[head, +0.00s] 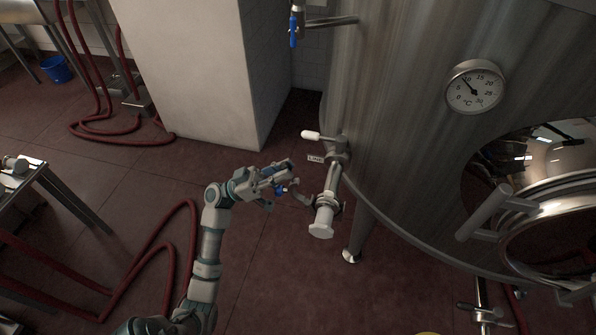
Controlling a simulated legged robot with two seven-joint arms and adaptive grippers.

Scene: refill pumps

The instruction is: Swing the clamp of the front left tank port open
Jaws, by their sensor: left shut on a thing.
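The front left tank port (330,185) is a metal pipe stub that slants down from the valve with the white-tipped handle (312,135). A pale round cap (321,230) sits at its lower end. The clamp (303,197) is at the joint just above the cap, and a curved metal part of it sticks out to the left. My left gripper (284,181) is just left of the port and is shut on this part of the clamp. The fingers hide the exact grip. My right gripper is out of view.
The steel tank (400,130) fills the right side, with a thermometer (474,87) and an open round manway (560,225). A tank leg (356,238) stands right of the port. Red hoses (185,235) lie on the floor at left. A white pillar (190,70) stands behind.

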